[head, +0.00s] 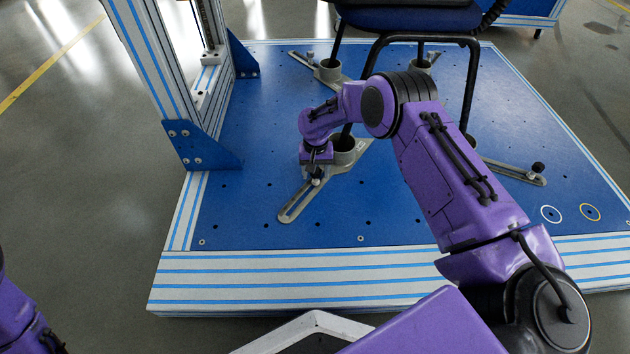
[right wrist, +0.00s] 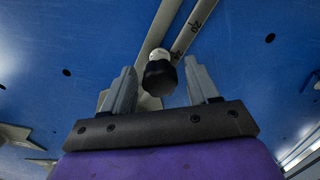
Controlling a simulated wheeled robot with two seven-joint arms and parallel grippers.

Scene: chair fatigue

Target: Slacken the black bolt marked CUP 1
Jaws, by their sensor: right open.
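A black-capped bolt (right wrist: 160,78) with a pale collar shows in the right wrist view, on a grey slotted arm (right wrist: 160,30) with scale marks. No CUP 1 label is readable. My right gripper (right wrist: 159,84) is open, with one finger on each side of the bolt's cap and visible gaps between. In the head view my right gripper (head: 317,163) points down over the near slotted arm (head: 291,207), in front of a grey cup (head: 346,150) around a chair leg. The gripper mostly hides the bolt there. My left gripper is out of view.
A chair with a black frame (head: 470,80) stands on the blue platform (head: 400,215). Another slotted arm with a black knob (head: 538,167) lies to the right. A striped upright post (head: 160,60) with a blue bracket (head: 200,148) stands left. The platform's front is clear.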

